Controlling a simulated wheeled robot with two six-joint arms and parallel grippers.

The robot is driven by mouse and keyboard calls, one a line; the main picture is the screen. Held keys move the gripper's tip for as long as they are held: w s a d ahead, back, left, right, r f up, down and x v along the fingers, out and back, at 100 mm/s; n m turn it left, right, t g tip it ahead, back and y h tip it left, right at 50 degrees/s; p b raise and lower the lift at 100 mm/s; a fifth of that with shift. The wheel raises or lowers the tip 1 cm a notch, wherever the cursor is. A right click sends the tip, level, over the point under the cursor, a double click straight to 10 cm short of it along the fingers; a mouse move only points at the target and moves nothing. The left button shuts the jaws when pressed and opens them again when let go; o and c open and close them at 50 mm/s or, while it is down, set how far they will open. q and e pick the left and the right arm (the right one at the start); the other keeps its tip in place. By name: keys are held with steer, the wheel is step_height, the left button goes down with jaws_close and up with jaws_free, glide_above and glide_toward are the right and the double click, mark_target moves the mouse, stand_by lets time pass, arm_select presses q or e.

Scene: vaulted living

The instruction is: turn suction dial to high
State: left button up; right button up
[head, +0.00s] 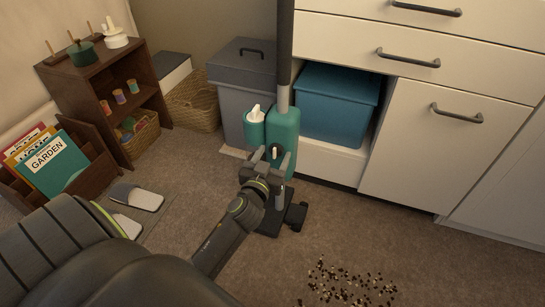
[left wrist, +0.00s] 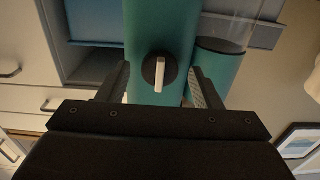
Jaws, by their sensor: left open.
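The upright vacuum (head: 284,128) has a teal body and stands on the carpet in front of the cabinet. Its suction dial (head: 275,152) is a dark round knob on the front of the body. In the left wrist view the dial (left wrist: 151,72) carries a pale pointer bar that lies nearly vertical in that picture. No scale marks are readable. My left gripper (head: 264,168) is open right in front of the dial. Its fingers (left wrist: 160,82) stand on either side of the dial, with a gap on each side. My right gripper is out of view.
A grey lidded bin (head: 235,85) stands behind the vacuum, and a blue box (head: 337,105) sits in the cabinet opening. Dark and pale crumbs (head: 350,283) lie on the carpet at right. Slippers (head: 137,196) and a book crate (head: 88,168) are at left.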

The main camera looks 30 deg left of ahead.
arm_select(q)
steer(key=c, duration=1)
steer(key=shift+m, duration=0.3)
steer(key=m, duration=0.5)
steer(key=shift+m+p, duration=0.3)
steer(key=shift+p, duration=0.1)
steer(key=m+p, duration=0.1)
steer(key=m, duration=0.4)
steer(key=shift+m, duration=0.3)
steer(key=o, duration=1)
